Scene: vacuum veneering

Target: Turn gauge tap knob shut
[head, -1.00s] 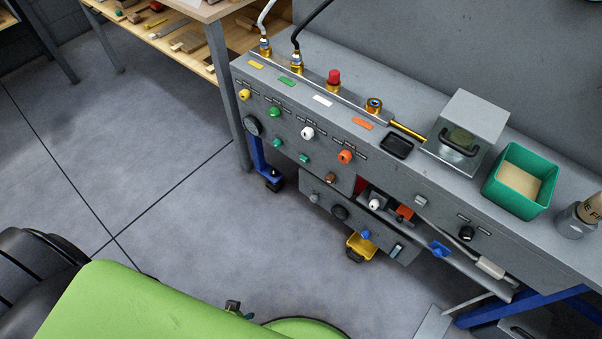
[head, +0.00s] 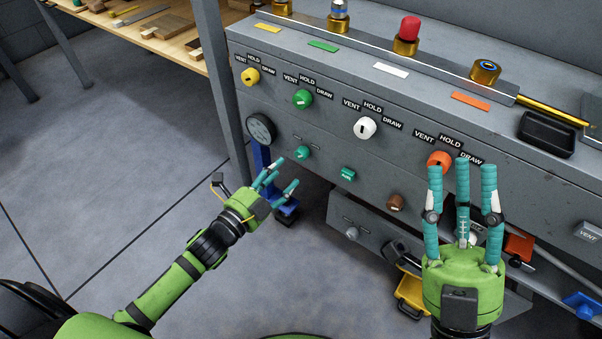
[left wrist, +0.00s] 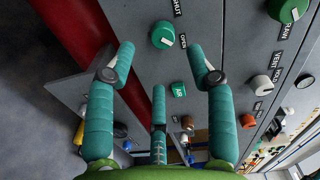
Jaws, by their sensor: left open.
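The gauge tap knob is a small teal knob (head: 302,152) on the bench's front panel, right of the round gauge (head: 261,129). In the left wrist view the knob (left wrist: 163,35) sits beside the labels SHUT and OPEN, and its white mark points towards the OPEN side. My left gripper (head: 282,176) is open and empty, just below and left of the knob in the head view. In the left wrist view the knob shows between its two upper fingertips (left wrist: 162,50), with no clear contact. My right gripper (head: 462,172) is open and empty, in front of the orange knob (head: 440,160).
Yellow (head: 251,77), green (head: 302,99) and white (head: 365,128) knobs line the panel above. A green AIR button (head: 348,174) and a brown knob (head: 396,202) lie to the right. A drawer-like box (head: 350,222) juts below. A wooden shelf (head: 165,40) stands at left.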

